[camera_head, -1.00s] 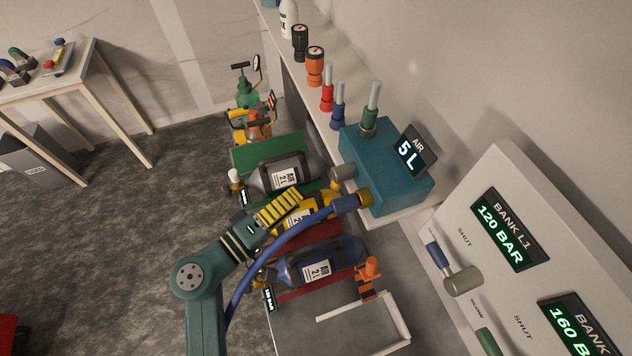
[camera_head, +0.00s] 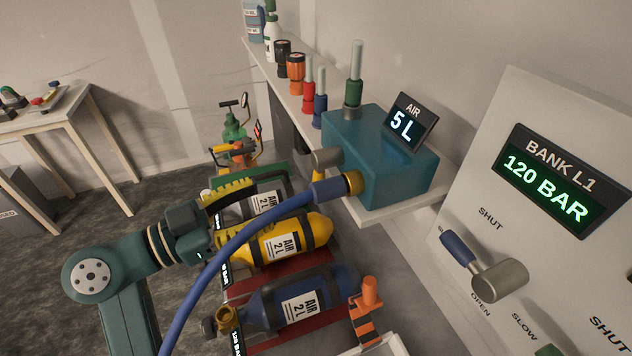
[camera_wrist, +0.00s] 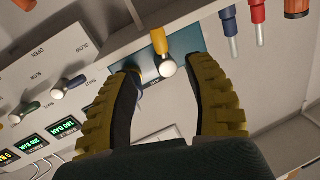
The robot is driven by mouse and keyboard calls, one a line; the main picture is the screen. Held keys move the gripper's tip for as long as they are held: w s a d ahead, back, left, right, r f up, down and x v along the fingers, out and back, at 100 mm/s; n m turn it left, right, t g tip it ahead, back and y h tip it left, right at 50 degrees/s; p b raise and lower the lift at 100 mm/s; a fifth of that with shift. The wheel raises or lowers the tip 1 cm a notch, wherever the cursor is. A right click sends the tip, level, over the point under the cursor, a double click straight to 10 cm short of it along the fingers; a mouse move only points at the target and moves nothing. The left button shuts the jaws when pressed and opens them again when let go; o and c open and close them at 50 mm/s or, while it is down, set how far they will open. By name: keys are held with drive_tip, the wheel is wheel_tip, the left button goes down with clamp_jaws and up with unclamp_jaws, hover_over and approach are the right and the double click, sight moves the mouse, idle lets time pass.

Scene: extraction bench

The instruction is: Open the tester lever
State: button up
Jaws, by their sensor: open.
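The tester is a teal box (camera_head: 385,160) with an "AIR 5 L" display (camera_head: 408,122), standing on a white shelf. Its lever has a grey metal hub (camera_head: 326,159) and a short yellow handle (camera_head: 318,175) on the side facing my arm. In the wrist view the yellow handle (camera_wrist: 159,41) and round pale hub (camera_wrist: 167,68) show between and beyond my fingertips. My gripper (camera_wrist: 163,76) is open and empty, its yellow ridged fingers on either side of the lever in that view. In the head view my gripper (camera_head: 240,188) is left of the lever, apart from it, partly behind the blue hose.
A blue hose (camera_head: 245,232) runs from the tester across my gripper. Yellow (camera_head: 285,242) and blue (camera_head: 300,298) cylinders lie below. A bank panel (camera_head: 500,220) with a blue-handled lever (camera_head: 485,270) stands at right. Torches and coloured tools (camera_head: 308,92) line the shelf.

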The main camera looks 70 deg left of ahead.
sight(313, 180)
drive_tip(key=x, duration=1.1)
drive_tip(key=shift+s, duration=0.1)
clamp_jaws()
